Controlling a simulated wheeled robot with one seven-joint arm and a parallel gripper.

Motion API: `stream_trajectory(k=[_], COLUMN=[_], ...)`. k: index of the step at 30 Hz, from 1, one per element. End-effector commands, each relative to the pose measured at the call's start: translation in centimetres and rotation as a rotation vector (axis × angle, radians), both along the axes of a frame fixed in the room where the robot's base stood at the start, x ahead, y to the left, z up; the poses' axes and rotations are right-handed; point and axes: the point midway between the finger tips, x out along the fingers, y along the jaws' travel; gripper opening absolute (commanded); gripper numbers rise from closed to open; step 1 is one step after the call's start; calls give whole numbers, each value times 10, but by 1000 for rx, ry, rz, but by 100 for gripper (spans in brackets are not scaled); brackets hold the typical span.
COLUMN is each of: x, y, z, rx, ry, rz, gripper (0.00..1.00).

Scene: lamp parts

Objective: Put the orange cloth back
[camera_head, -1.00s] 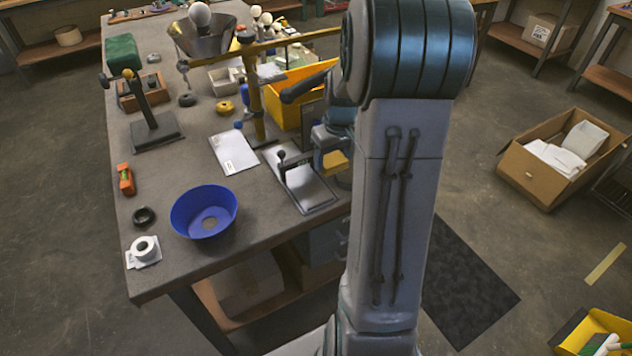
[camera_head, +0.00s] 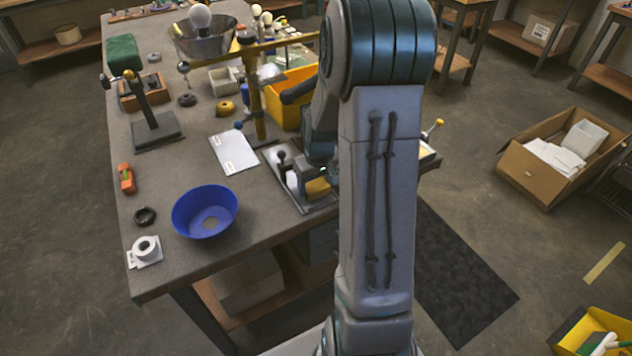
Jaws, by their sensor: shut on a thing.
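My gripper (camera_head: 316,188) is low over the grey metal plate (camera_head: 322,207) at the table's right front edge. My arm hides much of it. A yellow-orange patch shows at its lower end. I cannot tell whether this is part of the gripper or the thing held. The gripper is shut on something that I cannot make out. A pale shape (camera_head: 292,181) shows just left of it, over the plate. I cannot make out an orange cloth for certain in this view.
A small upright post with a black knob (camera_head: 281,156) stands close left of my gripper. A blue bowl (camera_head: 204,212), a white sheet (camera_head: 234,153) and a brass stand (camera_head: 256,105) are nearby. A yellow bin (camera_head: 284,110) is behind. A small orange object (camera_head: 126,178) lies at the left edge.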

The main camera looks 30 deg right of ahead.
Motion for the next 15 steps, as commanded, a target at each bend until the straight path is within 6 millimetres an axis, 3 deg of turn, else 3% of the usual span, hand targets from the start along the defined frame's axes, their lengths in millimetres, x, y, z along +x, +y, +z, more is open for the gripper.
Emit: stream_trajectory(k=[2, 3, 5, 15], x=[0, 0, 0, 0], y=[0, 0, 0, 0], z=[-4, -3, -2, 1], rx=[0, 0, 0, 0], ry=[0, 0, 0, 0], rz=[0, 0, 0, 0], gripper=[36, 73, 86, 86])
